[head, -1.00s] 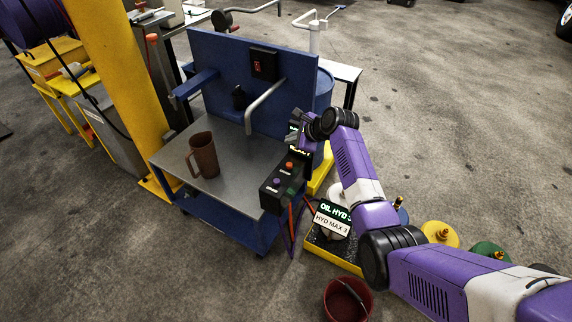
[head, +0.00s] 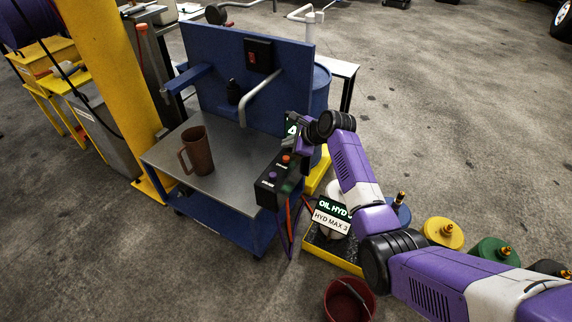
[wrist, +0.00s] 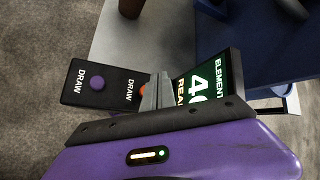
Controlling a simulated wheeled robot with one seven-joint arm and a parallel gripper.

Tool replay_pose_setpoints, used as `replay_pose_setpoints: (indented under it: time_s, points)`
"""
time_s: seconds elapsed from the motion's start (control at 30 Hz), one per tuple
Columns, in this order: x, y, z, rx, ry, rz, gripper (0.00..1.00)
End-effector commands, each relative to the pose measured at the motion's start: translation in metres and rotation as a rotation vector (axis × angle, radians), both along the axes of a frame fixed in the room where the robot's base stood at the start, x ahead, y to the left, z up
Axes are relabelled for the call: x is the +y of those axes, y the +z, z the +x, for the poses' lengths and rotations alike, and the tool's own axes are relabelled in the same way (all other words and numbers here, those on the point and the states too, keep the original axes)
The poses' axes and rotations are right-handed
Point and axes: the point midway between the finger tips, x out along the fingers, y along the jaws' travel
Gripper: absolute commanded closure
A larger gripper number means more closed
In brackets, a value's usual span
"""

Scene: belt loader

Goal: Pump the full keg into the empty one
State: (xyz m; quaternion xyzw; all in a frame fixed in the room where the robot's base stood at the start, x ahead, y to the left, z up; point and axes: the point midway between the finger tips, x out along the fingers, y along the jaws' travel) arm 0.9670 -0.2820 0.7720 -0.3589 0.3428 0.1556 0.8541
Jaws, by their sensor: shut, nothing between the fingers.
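A black control box (head: 270,185) with a purple button and an orange button is fixed at the right edge of the cart. In the wrist view the purple button (wrist: 97,83) shows clear, and the orange button (wrist: 143,90) is partly hidden behind my fingers. My gripper (wrist: 158,92) is shut and empty, with its tips at the orange button; I cannot tell whether they touch it. A lit display (wrist: 210,85) stands right beside the fingers, partly covered. A pale container with an "OIL HYD" sign (head: 332,208) sits in a yellow-edged tray (head: 335,260). Which keg is full cannot be told.
The blue cart with a grey top (head: 222,180) carries a brown mug (head: 197,152). A blue drum (head: 321,85) stands behind it. A red bucket (head: 349,300) is in front. Yellow (head: 443,232) and green (head: 494,251) lidded containers stand to the right, beyond my arm.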

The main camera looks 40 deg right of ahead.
Motion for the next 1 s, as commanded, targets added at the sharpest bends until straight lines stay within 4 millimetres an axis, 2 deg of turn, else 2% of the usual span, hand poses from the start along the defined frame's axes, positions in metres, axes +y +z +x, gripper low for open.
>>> replay_pose_setpoints:
  time_s: [0.03, 0.3, 1.0]
  points:
    - [0.000, -0.013, 0.000, 0.000, 0.001, -0.001, 1.00]
    - [0.000, -0.032, 0.000, 0.000, 0.000, 0.000, 1.00]
    - [0.000, -0.032, 0.000, -0.001, 0.000, -0.001, 1.00]
